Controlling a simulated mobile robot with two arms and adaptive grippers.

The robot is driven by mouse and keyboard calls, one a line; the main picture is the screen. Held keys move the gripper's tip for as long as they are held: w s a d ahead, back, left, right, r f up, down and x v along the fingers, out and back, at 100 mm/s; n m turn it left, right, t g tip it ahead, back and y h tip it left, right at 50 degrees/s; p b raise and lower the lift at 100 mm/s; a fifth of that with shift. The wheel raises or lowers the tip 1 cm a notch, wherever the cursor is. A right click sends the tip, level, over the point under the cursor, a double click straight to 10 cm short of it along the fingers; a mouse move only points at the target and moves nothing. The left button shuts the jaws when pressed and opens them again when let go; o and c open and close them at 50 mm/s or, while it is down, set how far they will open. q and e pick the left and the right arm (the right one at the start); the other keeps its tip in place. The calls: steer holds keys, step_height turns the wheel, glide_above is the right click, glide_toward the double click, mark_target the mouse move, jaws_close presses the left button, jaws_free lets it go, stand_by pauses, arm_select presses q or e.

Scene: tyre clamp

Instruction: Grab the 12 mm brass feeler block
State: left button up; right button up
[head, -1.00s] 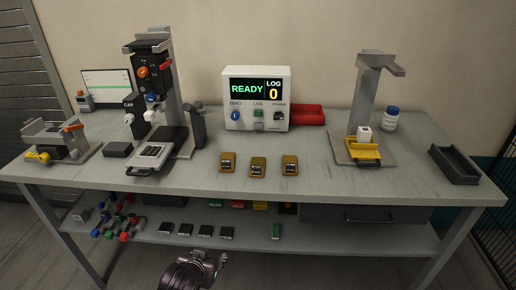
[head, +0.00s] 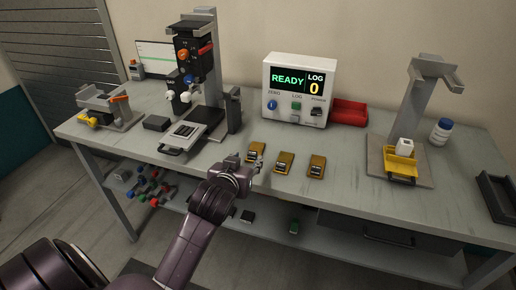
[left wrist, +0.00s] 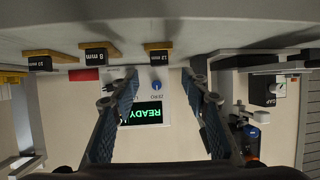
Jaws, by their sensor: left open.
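Three brass feeler blocks lie in a row on the front middle of the bench. In the left wrist view, which is upside down, the 12 mm block (left wrist: 158,56) has a black label and shows between the fingers. It matches the leftmost block (head: 256,154) in the head view. The other two are the middle block (head: 285,162), labelled 6 mm in the wrist view (left wrist: 96,54), and the right block (head: 317,166), labelled 10 mm. My left gripper (head: 246,164) is open and empty, at the bench's front edge just short of the 12 mm block. My right gripper is out of view.
The readout box (head: 298,90) showing READY stands behind the blocks. A gauge stand (head: 205,75) with a black tray is to the left. A second stand (head: 430,110) with a yellow holder is to the right. A red bin (head: 350,113) sits behind.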

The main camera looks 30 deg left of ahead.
mark_target(253, 152)
arm_select(q)
steer(key=shift+w+a+r, duration=0.15)
steer(key=shift+w+r, duration=0.1)
steer(key=shift+w, duration=0.2)
steer(key=shift+w+a, duration=0.15)
steer(key=shift+w, duration=0.2)
steer(key=shift+x, duration=0.9)
steer(key=shift+f+p+x, duration=0.15)
steer(key=shift+f+x, duration=0.15)
steer(key=shift+x, duration=1)
steer(key=shift+f+p+x, duration=0.15)
steer(key=shift+f+x, duration=0.1)
steer(key=shift+x, duration=1.05)
steer(key=shift+s, duration=0.2)
steer(key=c, duration=1)
steer(key=shift+c, duration=0.2)
steer(key=shift+r, duration=0.2)
